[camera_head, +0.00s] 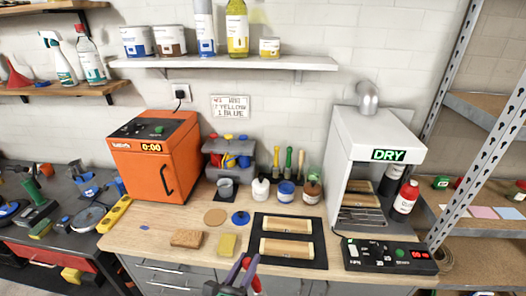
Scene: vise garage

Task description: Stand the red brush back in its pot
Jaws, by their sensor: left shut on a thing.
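My left gripper (246,264) is at the bottom centre, in front of the worktop's front edge, with its purple fingers pointing up in the picture. It is shut on a small red thing, which looks like the red brush (257,284); the fingers hide much of it. Several brushes with yellow and green handles (289,159) stand upright at the back of the worktop, behind a row of jars. A grey cup (226,189) stands left of the jars. I cannot tell which container is the red brush's pot. My right gripper is not in view.
A black mat (258,246) with two wooden pieces lies ahead of the gripper. A sponge (227,245) and a brown block (187,238) lie to its left. An orange oven (152,160) and a white DRY machine (373,140) flank the jars. Bare worktop shows at front left.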

